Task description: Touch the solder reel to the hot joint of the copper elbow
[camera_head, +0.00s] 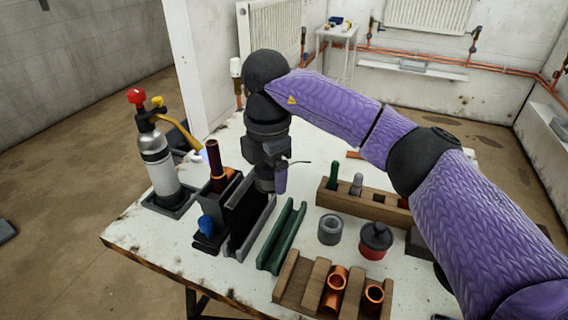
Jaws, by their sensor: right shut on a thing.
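My right gripper (268,185) reaches in on the purple-sleeved arm from the right and points down above the worktable. It is shut on a small purple piece with a thin dark wire sticking out to the right, seemingly the solder reel (281,178). My arm and the gripper body partly hide it. A dark reddish copper pipe (214,160) stands upright in a dark holder left of the gripper. The copper elbow seems to be part of it, but its shape is unclear. The reel and its wire are apart from the pipe. My left gripper is not in view.
A gas torch (156,155) with a red knob stands at the left, its pale flame beside the pipe. A green channel (281,236), a grey ring (330,229), a red-based pot (375,241) and a wooden rack (292,278) with copper fittings crowd the front.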

